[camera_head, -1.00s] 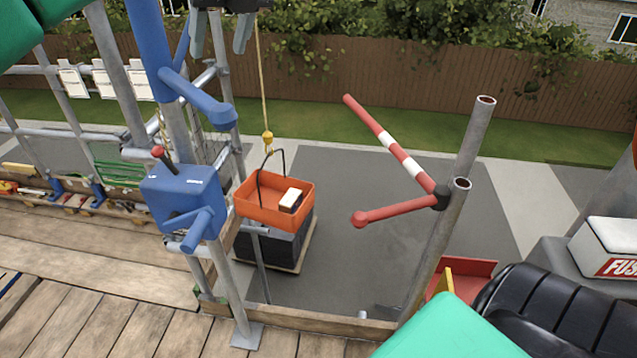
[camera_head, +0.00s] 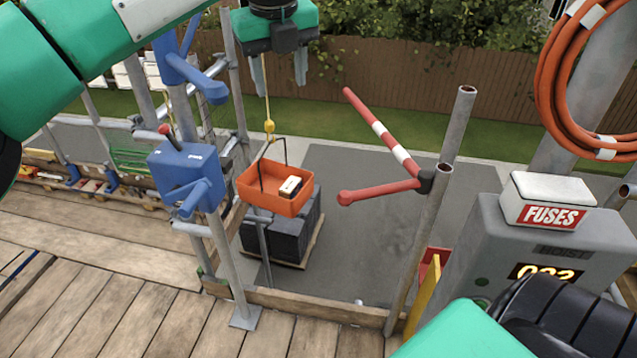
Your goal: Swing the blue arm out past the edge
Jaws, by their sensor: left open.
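The blue arm (camera_head: 196,78) is a thick tube on a blue-sleeved post at the upper left, its rounded end toward the viewer. My left gripper (camera_head: 279,72) hangs at top centre, to the right of the blue arm and apart from it in the picture. A rope with a yellow ball (camera_head: 269,126) runs down just below the gripper to an orange tray (camera_head: 272,195) holding a small box. The rope's upper end is hidden behind the gripper. My right gripper is out of view.
A blue winch box (camera_head: 187,175) with a red-tipped lever sits on the post. A red-and-white bar (camera_head: 383,135) reaches out from a grey post at right. A toe board (camera_head: 320,304) edges the plank deck. A fuse-topped hoist cabinet (camera_head: 545,245) stands at right, beneath an orange hose (camera_head: 548,95).

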